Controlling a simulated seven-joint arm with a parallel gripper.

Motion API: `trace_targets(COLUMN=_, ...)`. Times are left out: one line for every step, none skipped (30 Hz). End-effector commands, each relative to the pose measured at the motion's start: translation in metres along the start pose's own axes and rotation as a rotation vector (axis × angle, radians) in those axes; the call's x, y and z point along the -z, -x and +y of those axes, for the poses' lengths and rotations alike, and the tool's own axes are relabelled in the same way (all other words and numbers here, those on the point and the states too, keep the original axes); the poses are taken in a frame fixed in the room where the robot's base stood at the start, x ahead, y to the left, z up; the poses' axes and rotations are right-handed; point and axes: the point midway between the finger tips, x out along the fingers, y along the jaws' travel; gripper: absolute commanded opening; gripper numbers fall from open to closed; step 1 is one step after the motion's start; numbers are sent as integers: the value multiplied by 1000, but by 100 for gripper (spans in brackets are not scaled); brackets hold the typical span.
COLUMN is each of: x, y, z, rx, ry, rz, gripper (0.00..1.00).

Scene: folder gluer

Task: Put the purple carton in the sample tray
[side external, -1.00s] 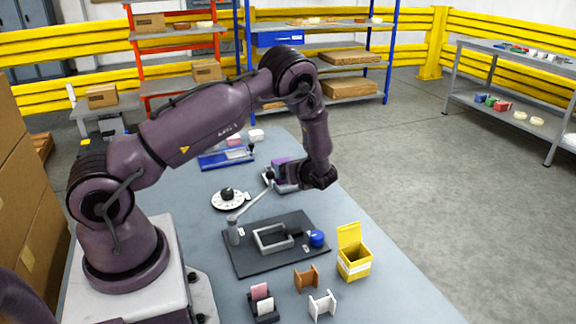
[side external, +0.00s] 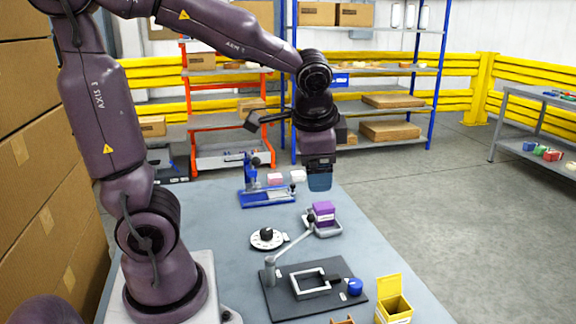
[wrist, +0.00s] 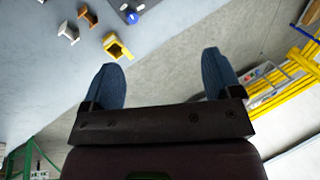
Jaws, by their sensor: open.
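The purple carton (side external: 323,211) stands upright in a small grey tray (side external: 329,233), which looks like the sample tray. The tray's rim shows around the carton's base. My gripper (side external: 320,188) hangs above the carton and clear of it, with its blue fingers pointing down. In the wrist view my gripper (wrist: 161,70) is open, with its two blue fingers wide apart and nothing between them. The carton and the tray are not in the wrist view.
A dark mat (side external: 280,302) with a grey frame and a lever post lies in front of the tray. A round white dial (side external: 267,239) is to its left. A blue fixture (side external: 252,190) stands behind. An open yellow box (side external: 392,303) is at the front right.

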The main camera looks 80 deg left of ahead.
Motion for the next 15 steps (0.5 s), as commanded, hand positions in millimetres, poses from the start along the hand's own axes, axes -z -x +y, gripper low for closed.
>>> trace_targets(x=-9, y=17, z=12, rx=-40, ry=64, rz=69, gripper=84)
trace_targets(x=-13, y=25, z=20, rx=-66, ry=100, rz=102, gripper=84)
trace_targets(x=-19, y=34, z=29, rx=-101, ry=143, rz=142, gripper=84)
trace_targets(x=-23, y=40, z=36, rx=-125, ry=172, rz=171, gripper=84)
trace_targets(x=-26, y=45, z=42, rx=-148, ry=200, rz=197, gripper=84)
trace_targets(x=-31, y=52, z=50, rx=-178, ry=232, rz=229, gripper=84)
trace_targets(x=-34, y=55, z=55, rx=-198, ry=253, rz=249, gripper=84)
trace_targets(x=-36, y=59, z=59, rx=-215, ry=271, rz=266, gripper=84)
trace_targets(x=-39, y=62, z=64, rx=-235, ry=291, rz=286, gripper=84)
trace_targets(x=-41, y=64, z=67, rx=-248, ry=303, rz=298, gripper=84)
trace_targets(x=-42, y=66, z=70, rx=-259, ry=313, rz=308, gripper=84)
trace_targets(x=-44, y=68, z=72, rx=-269, ry=322, rz=317, gripper=84)
trace_targets(x=-44, y=69, z=73, rx=-275, ry=328, rz=322, gripper=84)
trace_targets(x=-45, y=69, z=74, rx=-279, ry=332, rz=325, gripper=84)
trace_targets(x=-45, y=70, z=75, rx=-283, ry=335, rz=327, gripper=84)
